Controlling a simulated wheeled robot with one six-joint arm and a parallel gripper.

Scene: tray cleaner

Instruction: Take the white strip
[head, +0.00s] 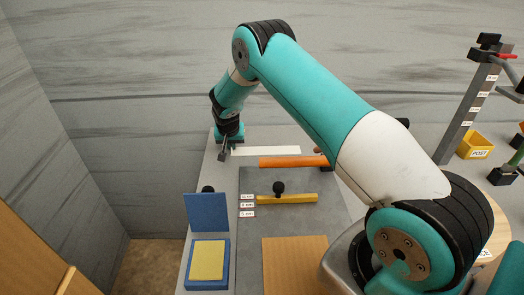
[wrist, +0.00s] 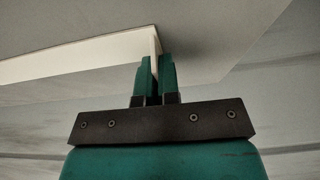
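The white strip (head: 266,151) lies flat across the back of the grey work surface. In the wrist view the white strip (wrist: 80,55) runs from the left edge to my fingers. My gripper (head: 224,153) is at its left end in the head view. In the wrist view the two teal fingers of my gripper (wrist: 155,70) stand close together, with the thin white end of the strip between them. They look closed on it; any small gap is too fine to see.
An orange bar (head: 293,162) lies just in front of the strip, and a yellow bar (head: 287,199) with a black knob (head: 279,188) lies nearer. A blue box with a yellow pad (head: 208,260) is at front left. A grey post (head: 468,110) stands at right.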

